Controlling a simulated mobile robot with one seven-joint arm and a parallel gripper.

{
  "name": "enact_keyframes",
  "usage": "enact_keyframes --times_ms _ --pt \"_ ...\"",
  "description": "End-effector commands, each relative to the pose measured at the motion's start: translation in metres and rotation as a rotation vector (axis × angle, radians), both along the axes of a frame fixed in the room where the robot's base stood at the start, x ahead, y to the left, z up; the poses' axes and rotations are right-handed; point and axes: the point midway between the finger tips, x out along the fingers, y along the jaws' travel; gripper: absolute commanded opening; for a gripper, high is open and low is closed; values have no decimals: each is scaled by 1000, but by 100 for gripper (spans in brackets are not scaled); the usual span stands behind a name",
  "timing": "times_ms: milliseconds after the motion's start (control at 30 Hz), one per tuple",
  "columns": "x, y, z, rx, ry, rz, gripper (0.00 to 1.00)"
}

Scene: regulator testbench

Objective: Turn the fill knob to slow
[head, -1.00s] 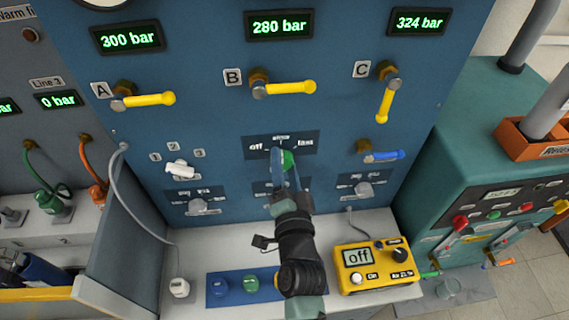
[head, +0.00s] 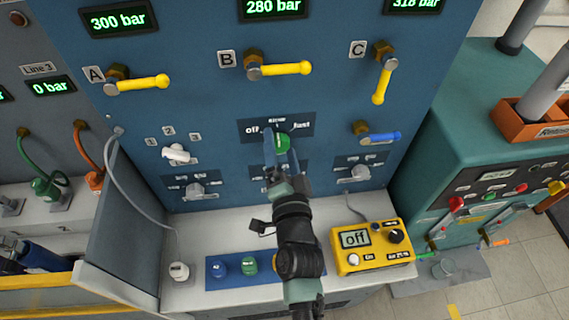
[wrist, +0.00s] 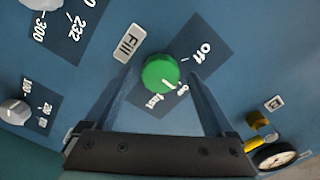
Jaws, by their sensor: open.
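The green fill knob (head: 283,143) sits on the dark label plate (head: 303,126) in the middle of the blue panel, with "off" at left and "fast" at right. In the wrist view the knob (wrist: 158,72) lies beside the "Fill" tag (wrist: 129,43). A white mark on the knob's rim appears to face the small middle label between "off" and "fast", partly blurred, which seems to read slow. My gripper (head: 281,148) is open, one finger on each side of the knob. In the wrist view gaps show between the knob and both fingers.
Yellow valve levers A (head: 140,84), B (head: 280,69) and C (head: 382,84) are above. A yellow meter reading "off" (head: 372,246) stands on the bench, right of my arm. A grey knob (wrist: 17,112) shows in the wrist view.

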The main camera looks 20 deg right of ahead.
Motion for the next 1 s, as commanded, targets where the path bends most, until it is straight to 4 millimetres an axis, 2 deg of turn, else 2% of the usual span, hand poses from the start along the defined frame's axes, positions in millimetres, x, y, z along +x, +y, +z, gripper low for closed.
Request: enact_keyframes --times_ms 167,600,800,1000 --pt "-22 6 0 -1 3 -1 89" --pt "-99 28 -3 0 3 -1 89" --pt "-117 34 -2 1 2 0 89" --pt "-122 35 0 1 1 -1 89"
